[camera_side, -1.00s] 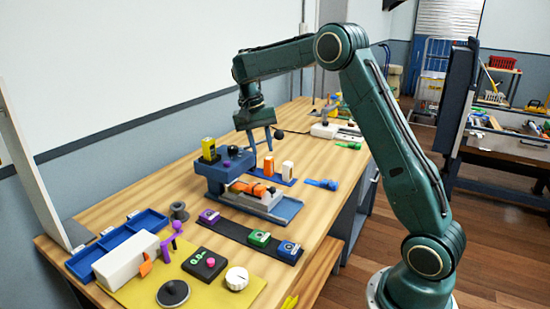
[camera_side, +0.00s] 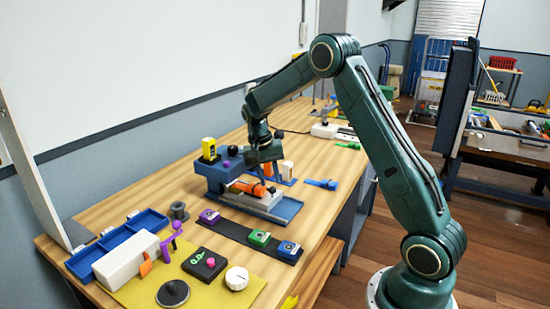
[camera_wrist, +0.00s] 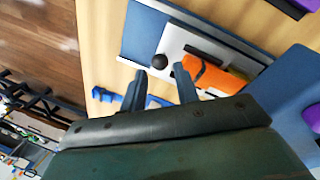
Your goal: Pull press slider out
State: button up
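The blue press (camera_side: 213,176) stands on the wooden bench. Its light grey slider (camera_side: 268,200) lies on the blue base (camera_side: 287,211) and carries an orange part (camera_side: 249,187). In the wrist view the slider (camera_wrist: 178,45) shows a black ball knob (camera_wrist: 159,61) beside the orange part (camera_wrist: 206,76). My gripper (camera_side: 268,175) is above the slider, in front of the press. In the wrist view my gripper (camera_wrist: 159,69) is open, and the knob appears between its fingertips. I cannot tell whether the fingers are level with the knob; no contact shows.
A yellow block (camera_side: 209,148) sits on top of the press. A dark strip with several coloured blocks (camera_side: 259,238) lies in front. A blue clip (camera_side: 321,184) and a white block (camera_side: 288,169) are to the right. Bare bench shows around (camera_side: 318,212).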

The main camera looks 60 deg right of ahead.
jog(key=shift+s+d+f, duration=0.1)
jog(key=shift+s+f, duration=0.05)
jog(key=shift+f, duration=0.6)
jog(key=shift+s+d+f, duration=0.1)
jog(key=shift+f, duration=0.65)
jog(key=shift+c, duration=0.2)
grip_shut()
